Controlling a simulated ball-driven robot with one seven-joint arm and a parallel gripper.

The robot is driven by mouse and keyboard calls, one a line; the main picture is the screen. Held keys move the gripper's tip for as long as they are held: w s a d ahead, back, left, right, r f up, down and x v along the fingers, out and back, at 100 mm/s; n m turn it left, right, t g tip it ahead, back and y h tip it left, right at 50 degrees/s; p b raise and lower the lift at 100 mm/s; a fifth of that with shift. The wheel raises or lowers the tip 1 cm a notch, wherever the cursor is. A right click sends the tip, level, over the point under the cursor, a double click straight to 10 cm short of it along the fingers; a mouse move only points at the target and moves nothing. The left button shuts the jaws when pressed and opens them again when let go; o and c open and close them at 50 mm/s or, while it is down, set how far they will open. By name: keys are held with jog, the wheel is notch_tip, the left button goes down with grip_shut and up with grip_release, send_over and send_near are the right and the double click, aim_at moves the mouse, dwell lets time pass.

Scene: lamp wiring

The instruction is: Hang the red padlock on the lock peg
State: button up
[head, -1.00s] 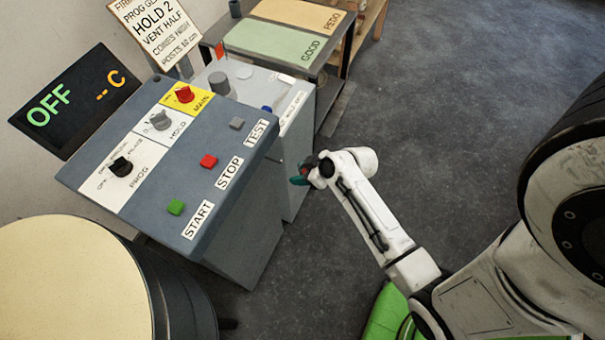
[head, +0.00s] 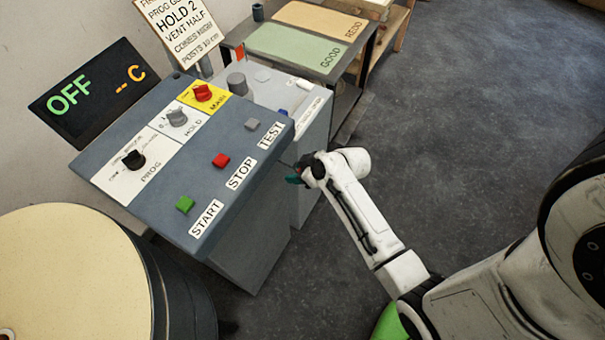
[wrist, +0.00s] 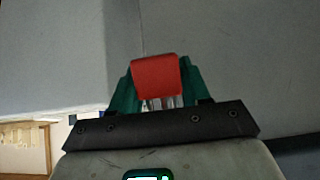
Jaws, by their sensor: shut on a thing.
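The red padlock (wrist: 157,77) shows in the wrist view as a red block with pale metal below it, between my green fingers. My gripper (wrist: 155,85) is shut on it. In the head view my gripper (head: 297,179) is low beside the right side of the blue-grey console (head: 215,195), close to its panel edge. The padlock cannot be made out there. I cannot pick out the lock peg for sure in either view. A plain grey surface fills most of the wrist view beyond the padlock.
The console carries a red main switch (head: 203,92), black and grey knobs, and start, stop and test buttons. A lower grey cabinet (head: 315,125) stands behind it. A round cream-topped drum (head: 75,270) is at lower left. Open floor (head: 480,120) lies to the right.

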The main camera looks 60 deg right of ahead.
jog(key=shift+w+f+b, duration=0.45)
jog(key=shift+w+b, duration=0.05)
jog(key=shift+w, duration=0.3)
jog(key=shift+w+f+b, duration=0.45)
jog(key=shift+w+b, duration=0.05)
jog(key=shift+w, duration=0.25)
jog(key=o, duration=1.1)
jog(key=shift+o, duration=0.2)
jog(key=shift+s, duration=0.1)
